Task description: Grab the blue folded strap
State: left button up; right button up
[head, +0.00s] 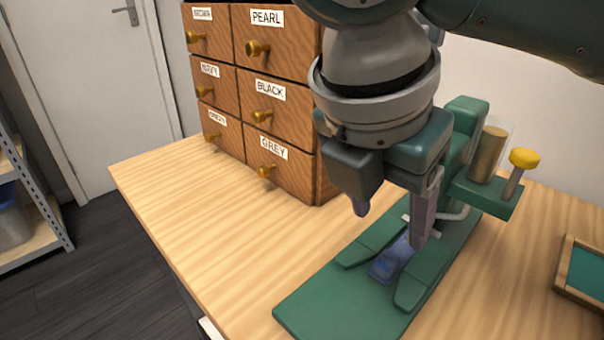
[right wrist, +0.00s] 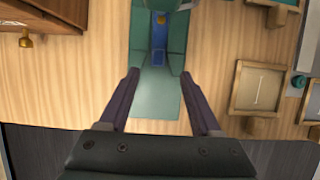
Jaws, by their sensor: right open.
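The blue folded strap (head: 388,262) lies in the channel between two green side guides of the green fixture (head: 325,302) on the table. In the right wrist view a blue strip of the strap (right wrist: 158,34) shows at the top middle, beyond the fingertips. My right gripper (head: 390,228) is open, pointing down above the strap, with one finger on each side in the head view. The right gripper (right wrist: 160,74) is empty between its fingers in the wrist view. Its far finger hides part of the strap in the head view. My left gripper is in neither view.
A wooden drawer cabinet (head: 232,120) with labelled drawers and brass knobs stands at the back left. A yellow-topped knob (head: 524,158) and a clear cylinder (head: 489,150) rise from the fixture's far end. A framed tray (head: 568,282) lies at right. The table's left front is clear.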

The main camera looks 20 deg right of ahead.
aim_at(390, 255)
jog(key=b+x, duration=0.3)
jog(key=x, duration=0.6)
jog(key=shift+c, duration=0.2)
grip_shut()
